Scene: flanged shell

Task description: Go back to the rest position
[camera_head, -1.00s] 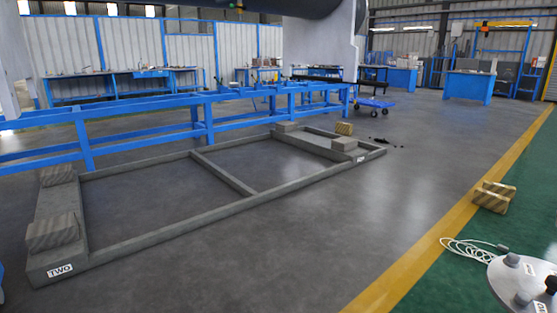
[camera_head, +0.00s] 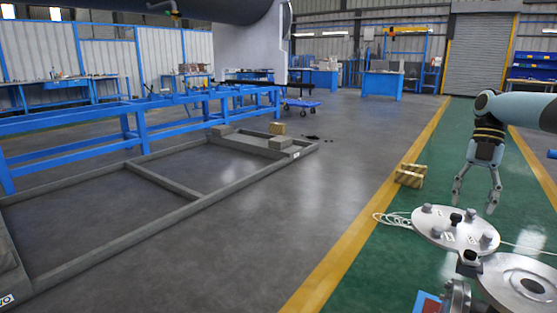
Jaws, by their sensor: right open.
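My right gripper (camera_head: 476,192) hangs from my right arm, which comes in from the right edge. Its two fingers point down and stand apart with nothing between them. It appears above and behind a round metal plate (camera_head: 456,241) with several dark and grey knobs on it. A second round flanged metal part (camera_head: 522,281) sits in front of that plate at the lower right, cut by the frame edge. My left gripper does not show.
A striped wooden block (camera_head: 410,175) and a white cable (camera_head: 391,219) lie on the floor left of the plate. A grey floor frame (camera_head: 170,184) and blue rail stand (camera_head: 125,128) fill the left. The grey floor between frame and yellow line is clear.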

